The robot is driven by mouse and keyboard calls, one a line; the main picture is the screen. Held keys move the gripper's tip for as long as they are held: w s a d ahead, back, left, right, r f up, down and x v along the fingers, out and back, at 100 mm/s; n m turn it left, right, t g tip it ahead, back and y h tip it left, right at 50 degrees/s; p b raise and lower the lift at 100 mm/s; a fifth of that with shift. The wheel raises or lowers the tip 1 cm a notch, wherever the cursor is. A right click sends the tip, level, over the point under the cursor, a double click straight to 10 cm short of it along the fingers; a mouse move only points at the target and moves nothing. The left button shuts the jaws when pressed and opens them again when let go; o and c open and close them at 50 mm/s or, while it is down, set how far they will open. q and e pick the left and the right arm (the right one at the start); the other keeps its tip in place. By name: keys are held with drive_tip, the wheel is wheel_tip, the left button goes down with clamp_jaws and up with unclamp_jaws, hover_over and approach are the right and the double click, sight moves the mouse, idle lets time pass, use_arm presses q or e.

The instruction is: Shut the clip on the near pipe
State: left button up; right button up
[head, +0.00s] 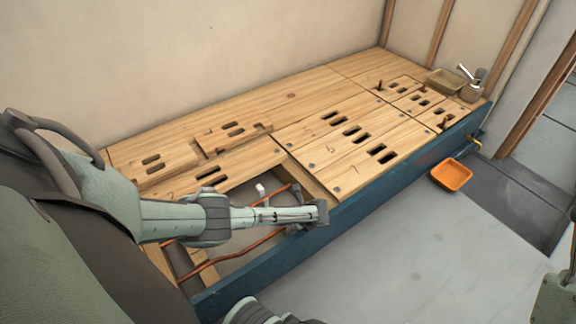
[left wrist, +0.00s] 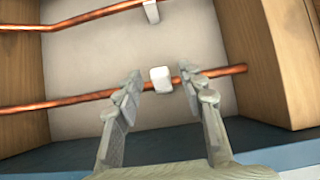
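The near copper pipe (left wrist: 70,101) crosses the floor opening in the left wrist view, and in the head view it runs below my left arm (head: 232,256). A small white clip (left wrist: 161,80) sits on this pipe; I cannot tell how far its top is closed. My left gripper (left wrist: 159,72) is open, with one finger on each side of the clip and a gap to both. In the head view my left gripper (head: 318,213) is over the opening's near right part and hides the near clip.
A far copper pipe (left wrist: 90,16) with another white clip (left wrist: 151,12) runs farther back. Wooden joists (left wrist: 262,65) bound the opening. A blue front board (head: 350,205) edges the platform. Slotted floor panels (head: 345,140) lie around. An orange tray (head: 452,174) is on the floor at right.

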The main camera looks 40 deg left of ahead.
use_arm(q)
drive_tip(key=v, duration=1.2)
